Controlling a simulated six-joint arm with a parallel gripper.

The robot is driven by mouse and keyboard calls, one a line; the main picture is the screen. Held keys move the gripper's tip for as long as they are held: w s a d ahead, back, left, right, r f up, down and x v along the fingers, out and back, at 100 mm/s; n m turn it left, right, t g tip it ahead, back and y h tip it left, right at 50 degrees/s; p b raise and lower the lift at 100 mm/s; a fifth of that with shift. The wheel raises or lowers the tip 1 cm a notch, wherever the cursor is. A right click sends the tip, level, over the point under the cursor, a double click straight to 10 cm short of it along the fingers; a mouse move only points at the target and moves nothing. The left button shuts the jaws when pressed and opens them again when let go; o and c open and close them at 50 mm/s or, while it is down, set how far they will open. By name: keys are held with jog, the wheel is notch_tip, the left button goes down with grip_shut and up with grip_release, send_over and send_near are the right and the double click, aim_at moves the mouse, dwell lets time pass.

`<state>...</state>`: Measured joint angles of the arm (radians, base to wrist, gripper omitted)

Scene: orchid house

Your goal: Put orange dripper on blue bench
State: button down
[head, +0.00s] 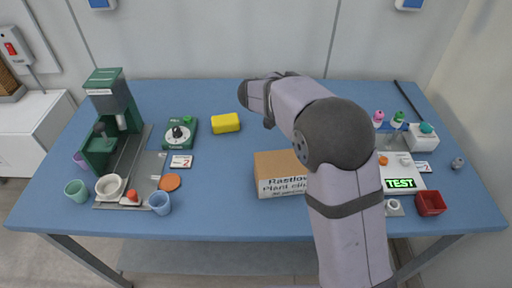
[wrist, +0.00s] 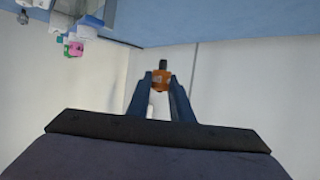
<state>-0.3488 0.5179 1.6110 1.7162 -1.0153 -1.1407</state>
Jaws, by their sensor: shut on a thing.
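The orange dripper (wrist: 161,77) is between my gripper's (wrist: 163,80) two dark blue fingers in the wrist view. It has a dark stem pointing away from me. The fingers are shut on it, and pale wall is behind it. The blue bench (head: 225,200) spans the head view, and part of its top shows at the top of the wrist view (wrist: 190,20). The dripper looks apart from the bench there. In the head view my arm hides my gripper and the dripper.
A green machine (head: 105,85), cups and an orange disc (head: 170,182) stand at left. A green dial (head: 180,134) and yellow block (head: 225,123) are behind. A cardboard box (head: 280,185) is in the middle. A TEST device (head: 405,172) and red tray (head: 431,203) are right. Bench front left of centre is clear.

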jog(key=a+f+b, duration=0.3)
jog(key=a, duration=0.3)
jog(key=shift+w+f+b, duration=0.1)
jog(key=shift+f+b, duration=0.35)
jog(key=shift+f, duration=4.65)
jog(key=shift+f, duration=0.15)
jog(key=c, duration=1.6)
grip_release()
